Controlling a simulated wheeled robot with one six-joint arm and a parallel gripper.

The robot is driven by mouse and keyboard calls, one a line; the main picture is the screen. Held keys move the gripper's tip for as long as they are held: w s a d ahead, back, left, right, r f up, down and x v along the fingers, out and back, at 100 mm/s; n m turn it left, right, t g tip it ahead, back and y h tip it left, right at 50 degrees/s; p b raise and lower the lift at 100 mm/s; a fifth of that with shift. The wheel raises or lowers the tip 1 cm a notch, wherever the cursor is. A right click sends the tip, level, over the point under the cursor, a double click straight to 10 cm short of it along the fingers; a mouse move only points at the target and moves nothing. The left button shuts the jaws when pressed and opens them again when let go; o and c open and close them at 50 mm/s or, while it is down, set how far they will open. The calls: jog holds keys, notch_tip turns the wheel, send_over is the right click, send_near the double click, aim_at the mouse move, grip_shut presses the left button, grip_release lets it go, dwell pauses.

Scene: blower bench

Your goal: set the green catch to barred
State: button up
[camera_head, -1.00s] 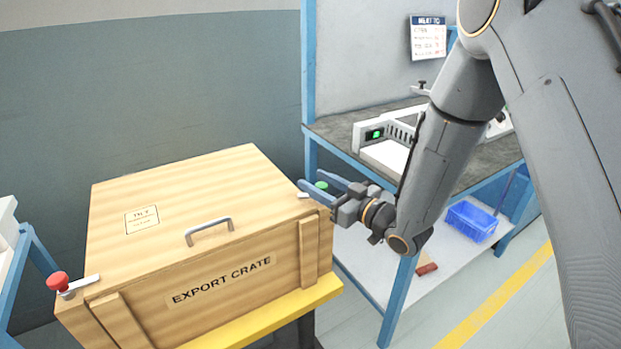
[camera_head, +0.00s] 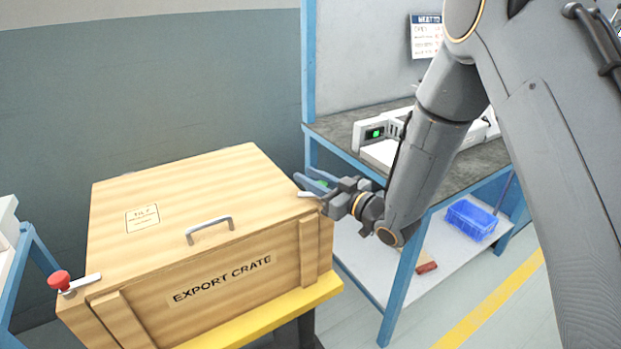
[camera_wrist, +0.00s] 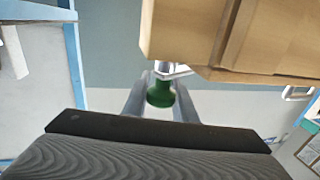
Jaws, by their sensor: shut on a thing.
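The green catch (camera_wrist: 160,94) is a green knob on a pale metal lever at the right end of the wooden export crate (camera_head: 180,195). In the head view only a sliver of the green knob (camera_head: 321,184) shows between my fingers, with the lever's pale tip (camera_head: 306,194) on the crate's edge. My gripper (camera_head: 313,182) is shut on the green knob, one finger on each side of it in the wrist view. The lever's full angle is partly hidden by my gripper.
A red-knobbed catch (camera_head: 59,281) sits at the crate's left end. The crate lid has a metal handle (camera_head: 209,229). A workbench (camera_head: 345,130) with a device with a green display (camera_head: 375,133) stands behind my arm. A blue bin (camera_head: 470,220) is on its lower shelf.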

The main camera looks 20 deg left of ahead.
jog(key=shift+n+g+y, duration=0.3)
jog(key=shift+n+g, duration=0.1)
jog(key=shift+g, duration=0.2)
jog(key=shift+s+a+n+g+y+b, duration=0.1)
jog(key=shift+s+n+g+y+b, duration=0.35)
jog(key=shift+n+g, duration=0.7)
jog(key=shift+s+a+n+g+b, duration=0.15)
jog(key=shift+n+g+b, duration=0.5)
jog(key=shift+g, duration=0.95)
jog(key=shift+s+d+n+g+y+b, duration=0.1)
jog(key=shift+s+n+g+y+b, duration=0.3)
jog(key=shift+n+g, duration=0.75)
jog(key=shift+g, duration=0.4)
jog(key=o, duration=1.1)
jog(key=shift+c, duration=0.2)
jog(key=d, duration=0.7)
jog(key=shift+w+d+b, duration=0.35)
jog(key=shift+b, duration=0.1)
